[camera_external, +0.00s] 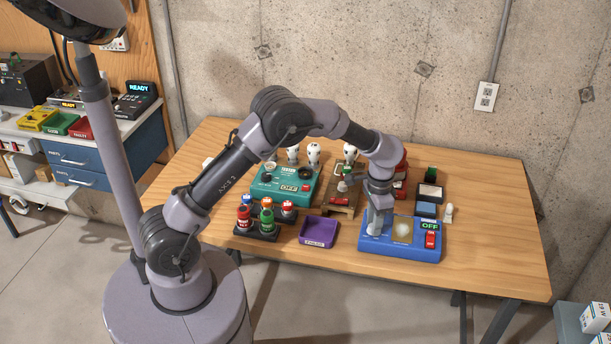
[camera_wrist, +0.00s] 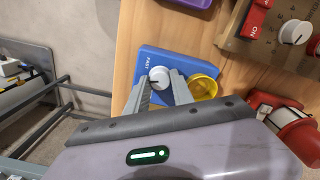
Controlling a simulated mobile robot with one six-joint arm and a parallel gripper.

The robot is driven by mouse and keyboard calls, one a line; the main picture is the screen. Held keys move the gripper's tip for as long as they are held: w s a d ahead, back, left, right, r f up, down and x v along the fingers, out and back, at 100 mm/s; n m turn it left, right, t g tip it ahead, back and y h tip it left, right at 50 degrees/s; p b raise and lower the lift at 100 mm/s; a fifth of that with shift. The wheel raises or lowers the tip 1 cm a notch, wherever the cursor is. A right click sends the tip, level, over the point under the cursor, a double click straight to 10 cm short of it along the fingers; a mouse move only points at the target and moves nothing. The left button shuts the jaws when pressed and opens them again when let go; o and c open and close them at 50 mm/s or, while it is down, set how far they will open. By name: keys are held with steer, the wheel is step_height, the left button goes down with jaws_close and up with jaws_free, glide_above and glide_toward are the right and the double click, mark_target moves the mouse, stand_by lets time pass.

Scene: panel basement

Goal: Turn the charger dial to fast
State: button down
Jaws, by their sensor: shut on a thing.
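The blue charger (camera_external: 398,252) stands at the right front of the table in the outside view. It bears a small screen reading OFF (camera_external: 430,226) and a red switch (camera_external: 431,240). My gripper (camera_external: 376,228) points down onto its left part. In the wrist view, my gripper (camera_wrist: 159,84) is shut on the charger's white dial (camera_wrist: 159,76), one finger on each side. The word FAST is printed on the blue top (camera_wrist: 147,58) beside the dial. The dial's pointer mark is too small to read.
A yellow round part (camera_wrist: 203,87) lies close beside the dial. A purple tray (camera_external: 319,232), a teal tester (camera_external: 285,186) and a rack of red and green pieces (camera_external: 266,222) stand to the left. The table's front right (camera_external: 490,270) is clear.

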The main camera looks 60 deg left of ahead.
steer(key=m, duration=0.5)
steer(key=shift+m, duration=0.3)
steer(key=shift+m+b, duration=0.6)
steer(key=shift+m, duration=1.7)
steer(key=c, duration=1.1)
jaws_free()
step_height(320, 180, up, 18)
steer(key=p, duration=0.5)
steer(key=shift+f, duration=0.25)
